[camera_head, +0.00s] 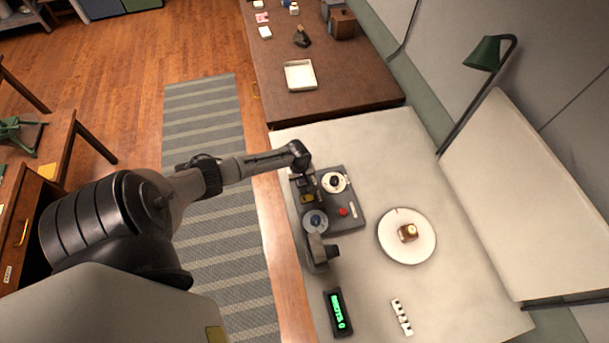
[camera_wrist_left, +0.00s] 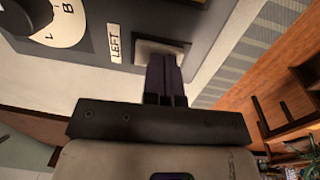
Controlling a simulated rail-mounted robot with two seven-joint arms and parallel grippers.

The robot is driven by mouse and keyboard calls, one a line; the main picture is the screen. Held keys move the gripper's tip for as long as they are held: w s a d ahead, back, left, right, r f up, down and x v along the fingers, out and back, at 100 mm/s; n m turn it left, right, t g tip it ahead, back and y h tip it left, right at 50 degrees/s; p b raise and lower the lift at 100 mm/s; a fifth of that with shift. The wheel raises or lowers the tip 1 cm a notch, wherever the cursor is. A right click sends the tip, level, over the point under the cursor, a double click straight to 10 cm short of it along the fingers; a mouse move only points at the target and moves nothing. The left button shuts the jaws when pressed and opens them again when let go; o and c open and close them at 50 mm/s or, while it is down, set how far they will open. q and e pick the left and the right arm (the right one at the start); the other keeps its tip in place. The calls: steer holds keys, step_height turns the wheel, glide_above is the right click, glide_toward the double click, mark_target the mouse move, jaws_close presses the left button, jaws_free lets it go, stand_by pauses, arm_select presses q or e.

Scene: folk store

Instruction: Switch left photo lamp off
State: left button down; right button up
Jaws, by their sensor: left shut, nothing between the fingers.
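A grey control box (camera_head: 355,221) lies on the pale table with a white dial (camera_head: 335,182) and a red button (camera_head: 343,211). In the left wrist view, a switch with a pale plate (camera_wrist_left: 145,47) sits beside the label LEFT (camera_wrist_left: 115,43). My left gripper (camera_wrist_left: 164,57) is shut and empty, its fingertips over that switch and hiding part of it; contact cannot be told. In the head view my left gripper (camera_head: 303,180) is at the box's upper left corner. A green lamp (camera_head: 486,53) stands at the table's far side; its bulb is hidden. My right gripper is not seen.
A white plate (camera_head: 417,246) with a small brown item (camera_head: 407,232) stands right of the box. A black device with green digits (camera_head: 338,313) and a white strip (camera_head: 401,317) lie nearer. A brown table (camera_head: 340,80) with a white tray (camera_head: 300,76) adjoins.

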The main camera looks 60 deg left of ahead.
arm_select(q)
steer(key=shift+r, duration=0.1)
stand_by(0.3)
steer(key=shift+r+p, duration=0.45)
steer(key=shift+p, duration=0.1)
steer(key=r+p, duration=0.4)
steer(key=shift+w, duration=0.2)
step_height(320, 180, up, 9)
steer(key=w, duration=0.1)
steer(key=shift+d, duration=0.15)
